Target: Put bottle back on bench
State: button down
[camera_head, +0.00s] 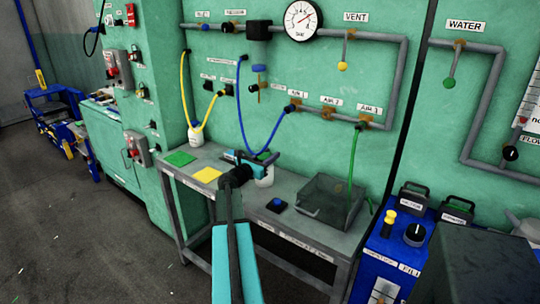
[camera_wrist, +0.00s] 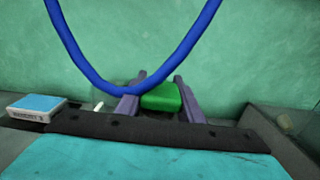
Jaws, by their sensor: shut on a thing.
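A white bottle (camera_head: 265,178) shows just below my gripper (camera_head: 264,158) in the head view, over the grey bench (camera_head: 225,161). My gripper partly hides its top. In the wrist view, a green part (camera_wrist: 160,97), apparently the bottle's cap, sits between the two purple fingers of my gripper (camera_wrist: 160,99). The fingers are shut on it. I cannot tell whether the bottle's base touches the bench. A second white bottle (camera_head: 196,136) stands at the bench's back left, below the yellow hose.
A green mat (camera_head: 180,158) and a yellow mat (camera_head: 207,175) lie on the bench's left. A blue hose (camera_head: 247,126) hangs behind my gripper.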

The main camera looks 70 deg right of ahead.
jog(key=c, duration=1.2)
grip_release()
jog(key=shift+r, duration=0.2)
jog(key=b+v, duration=0.1)
jog(key=v, duration=1.1)
jog(key=shift+f, duration=0.1)
jog(key=shift+o, duration=0.4)
